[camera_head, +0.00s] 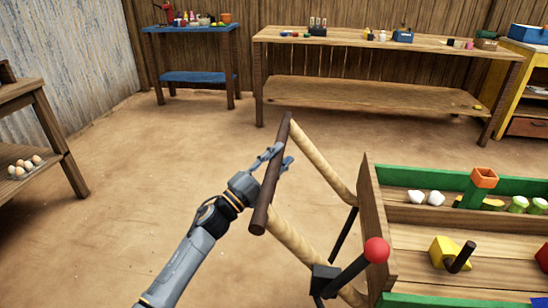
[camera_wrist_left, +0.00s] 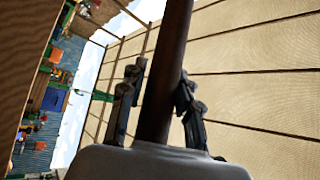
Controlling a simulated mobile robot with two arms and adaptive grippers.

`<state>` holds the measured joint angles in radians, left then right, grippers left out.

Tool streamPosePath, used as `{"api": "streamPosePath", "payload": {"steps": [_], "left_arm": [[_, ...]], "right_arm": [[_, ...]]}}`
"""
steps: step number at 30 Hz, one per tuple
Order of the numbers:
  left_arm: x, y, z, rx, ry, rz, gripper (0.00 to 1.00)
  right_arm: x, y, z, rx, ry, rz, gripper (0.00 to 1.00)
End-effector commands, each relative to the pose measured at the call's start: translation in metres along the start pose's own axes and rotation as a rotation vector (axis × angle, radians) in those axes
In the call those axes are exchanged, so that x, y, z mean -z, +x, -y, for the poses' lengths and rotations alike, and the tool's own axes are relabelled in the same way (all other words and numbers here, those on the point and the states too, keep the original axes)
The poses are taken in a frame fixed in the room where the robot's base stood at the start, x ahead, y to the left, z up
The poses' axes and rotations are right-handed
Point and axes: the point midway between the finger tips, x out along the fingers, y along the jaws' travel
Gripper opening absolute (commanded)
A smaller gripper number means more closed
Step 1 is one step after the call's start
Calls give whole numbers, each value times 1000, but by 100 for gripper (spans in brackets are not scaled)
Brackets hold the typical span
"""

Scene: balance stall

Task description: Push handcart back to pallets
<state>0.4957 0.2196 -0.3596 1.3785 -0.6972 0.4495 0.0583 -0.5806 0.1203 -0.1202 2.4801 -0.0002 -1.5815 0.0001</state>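The handcart (camera_head: 372,215) stands at the lower right, a wooden body with green edges. Two pale wooden shafts (camera_head: 325,165) run from it to a dark brown crossbar handle (camera_head: 262,205). My left gripper (camera_head: 279,158) has its fingers on both sides of this handle and appears closed on it. In the left wrist view the handle (camera_wrist_left: 163,75) runs between the fingers (camera_wrist_left: 160,85), whose tips lie close against it. A lever with a red ball (camera_head: 377,250) rises near the cart's corner. My right gripper is not in view. I cannot make out pallets.
Green-rimmed compartments (camera_head: 425,300) at the right hold blocks and small items. A long wooden workbench (camera_head: 370,92) and a blue table (camera_head: 190,76) stand along the back. A wooden shelf (camera_head: 50,130) with eggs is at left. The dirt floor between is clear.

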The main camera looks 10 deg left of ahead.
Motion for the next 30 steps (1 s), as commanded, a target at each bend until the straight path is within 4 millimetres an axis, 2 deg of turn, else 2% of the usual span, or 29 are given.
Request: {"api": "streamPosePath", "payload": {"steps": [1,2,3,11,14,17,24,30], "left_arm": [[3,1,-3,-4,-3,-5,45],[2,0,-3,-3,-3,-5,51],[2,0,-3,-3,-3,-4,52],[0,-1,-1,-1,-1,2,52],[-2,-7,-1,-1,-1,4,52],[-2,-21,-2,-2,-1,4,52],[-1,-73,-3,-5,-3,3,52],[0,-106,-3,-4,-4,1,52]], "right_arm": [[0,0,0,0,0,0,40],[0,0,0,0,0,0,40],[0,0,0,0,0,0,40],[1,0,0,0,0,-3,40],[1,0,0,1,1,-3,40],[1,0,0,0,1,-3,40],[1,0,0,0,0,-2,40],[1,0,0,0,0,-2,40]]}}
